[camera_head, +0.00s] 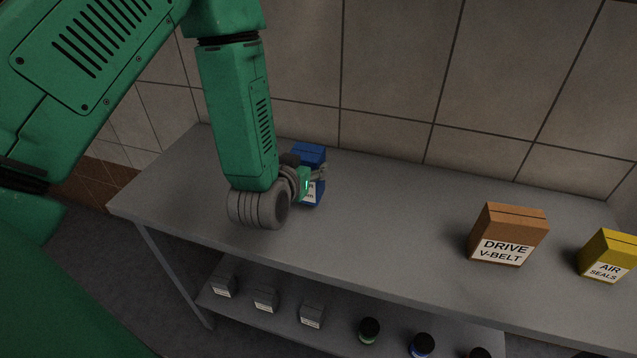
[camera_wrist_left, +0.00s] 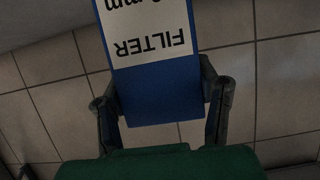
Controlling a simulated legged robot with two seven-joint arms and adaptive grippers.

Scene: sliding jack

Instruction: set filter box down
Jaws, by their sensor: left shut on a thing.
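The filter box is blue with a white label. In the head view the filter box (camera_head: 309,153) is at the left part of the grey table top (camera_head: 390,215), partly hidden by my left gripper (camera_head: 314,178). In the left wrist view the filter box (camera_wrist_left: 155,95) sits between the two dark fingers of my left gripper (camera_wrist_left: 163,100), its FILTER label upside down. The gripper is shut on the box. I cannot tell whether the box's underside touches the table. My right gripper is not in view.
An orange DRIVE V-BELT box (camera_head: 508,235) and a yellow AIR SEALS box (camera_head: 610,256) stand on the table at the right. The lower shelf (camera_head: 262,318) holds small grey boxes (camera_head: 265,298) and dark-lidded jars (camera_head: 369,329). The table top's middle is clear. A tiled wall (camera_head: 385,80) is behind.

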